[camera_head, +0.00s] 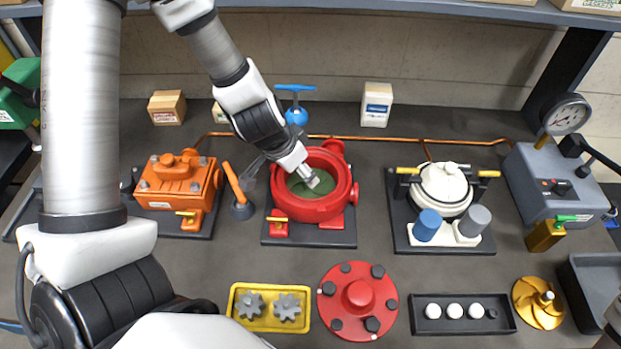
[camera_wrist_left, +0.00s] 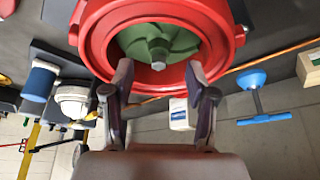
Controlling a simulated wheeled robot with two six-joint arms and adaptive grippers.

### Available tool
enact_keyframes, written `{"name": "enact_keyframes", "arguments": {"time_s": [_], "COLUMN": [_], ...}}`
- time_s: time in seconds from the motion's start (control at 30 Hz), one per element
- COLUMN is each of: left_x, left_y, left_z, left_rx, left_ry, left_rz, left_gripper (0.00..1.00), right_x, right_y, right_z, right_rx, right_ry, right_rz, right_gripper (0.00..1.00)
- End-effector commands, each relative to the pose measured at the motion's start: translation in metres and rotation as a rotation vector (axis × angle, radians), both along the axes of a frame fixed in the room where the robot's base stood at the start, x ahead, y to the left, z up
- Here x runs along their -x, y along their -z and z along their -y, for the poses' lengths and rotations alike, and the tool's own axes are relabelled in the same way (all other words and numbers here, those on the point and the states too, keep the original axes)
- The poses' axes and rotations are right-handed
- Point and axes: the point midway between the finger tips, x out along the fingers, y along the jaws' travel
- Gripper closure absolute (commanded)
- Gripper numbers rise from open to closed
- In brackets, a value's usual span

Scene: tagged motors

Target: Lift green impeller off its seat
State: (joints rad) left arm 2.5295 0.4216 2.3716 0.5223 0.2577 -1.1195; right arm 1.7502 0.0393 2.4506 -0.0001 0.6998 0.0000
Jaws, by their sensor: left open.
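The green impeller (camera_head: 324,184) sits inside the round red housing (camera_head: 338,208), left of the picture's centre. In the wrist view the impeller (camera_wrist_left: 176,42) shows curved vanes and a hub with a silver nut, inside the red housing's rim (camera_wrist_left: 92,52). My left gripper (camera_wrist_left: 160,78) is open and empty. In that view its two fingers stand apart, with their tips over the housing's lower rim, just below the impeller. In the head view my left wrist covers part of the housing and impeller. My right gripper is not in view.
An orange pump (camera_head: 178,180) and an orange-handled tool stand left of the housing. A white pump (camera_head: 443,188) stands right, a blue valve (camera_head: 296,112) behind. In front lie a yellow gear tray (camera_head: 240,313), a red cover (camera_head: 360,325) and a golden impeller (camera_head: 530,305).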

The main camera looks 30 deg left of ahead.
Motion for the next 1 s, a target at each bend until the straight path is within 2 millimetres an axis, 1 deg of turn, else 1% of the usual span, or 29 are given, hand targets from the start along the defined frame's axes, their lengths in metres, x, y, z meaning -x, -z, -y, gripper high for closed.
{"name": "enact_keyframes", "arguments": {"time_s": [0.03,0.13,0.23,0.43,0.47,0.5,0.6,0.9,1.0], "left_x": [-0.004,-0.012,-0.015,-0.016,-0.016,-0.016,-0.016,-0.016,-0.016], "left_y": [0.016,0.034,0.038,0.035,0.035,0.035,0.035,0.035,0.031], "left_z": [0.000,0.002,0.003,0.003,0.003,0.003,0.003,0.003,0.003], "left_rx": [-0.002,-0.003,0.000,0.001,0.001,0.001,0.000,0.000,0.001], "left_ry": [0.002,0.002,0.001,0.000,0.000,0.000,0.000,0.000,-0.001], "left_rz": [0.001,0.000,0.000,0.000,0.000,0.000,0.000,0.001,0.001], "left_gripper": [0.43,0.43,0.43,0.43,0.54,0.68,1.00,1.00,1.00], "right_x": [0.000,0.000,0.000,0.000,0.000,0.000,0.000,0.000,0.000], "right_y": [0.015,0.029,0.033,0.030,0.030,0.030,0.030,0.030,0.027], "right_z": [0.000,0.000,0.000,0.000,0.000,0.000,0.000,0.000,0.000], "right_rx": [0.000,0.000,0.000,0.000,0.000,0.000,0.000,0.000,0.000], "right_ry": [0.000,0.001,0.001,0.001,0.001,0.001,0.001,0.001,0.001], "right_rz": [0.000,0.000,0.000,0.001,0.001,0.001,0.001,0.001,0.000], "right_gripper": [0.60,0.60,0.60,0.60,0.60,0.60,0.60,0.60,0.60]}}
